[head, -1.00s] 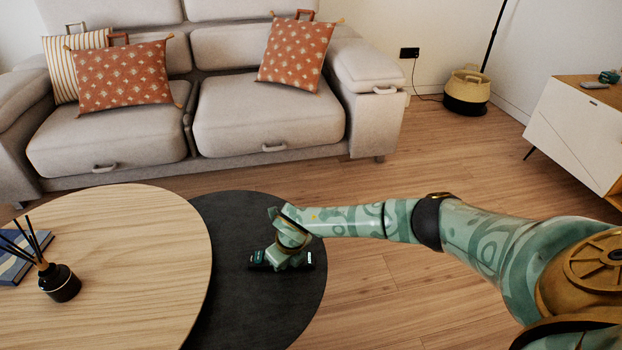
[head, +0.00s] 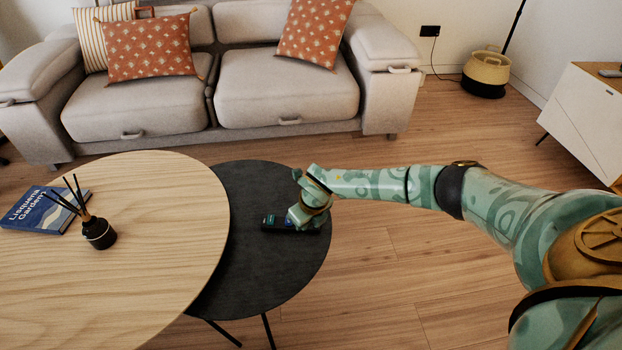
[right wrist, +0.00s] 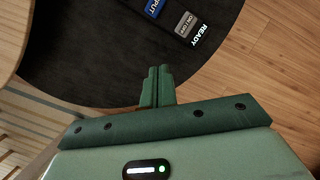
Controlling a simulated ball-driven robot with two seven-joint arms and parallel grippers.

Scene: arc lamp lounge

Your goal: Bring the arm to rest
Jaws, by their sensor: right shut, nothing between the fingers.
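My right arm reaches in from the right in the head view. Its gripper (head: 303,216) is over the dark round side table (head: 255,285), by a small black device (head: 278,228) that it partly hides. In the right wrist view the gripper fingers (right wrist: 158,75) are together with nothing between them. The device (right wrist: 188,22) lies beyond the fingertips there, cut off by the top edge, with a grey button and the word READY. A gap shows between the fingertips and the device in that picture. My left gripper is not in view.
A wooden round table (head: 150,200) overlaps the dark one at left, bearing a reed diffuser (head: 99,232) and a blue book (head: 42,210). A grey sofa (head: 280,85) stands behind. A white cabinet (head: 590,115) is at right. Floor between is clear.

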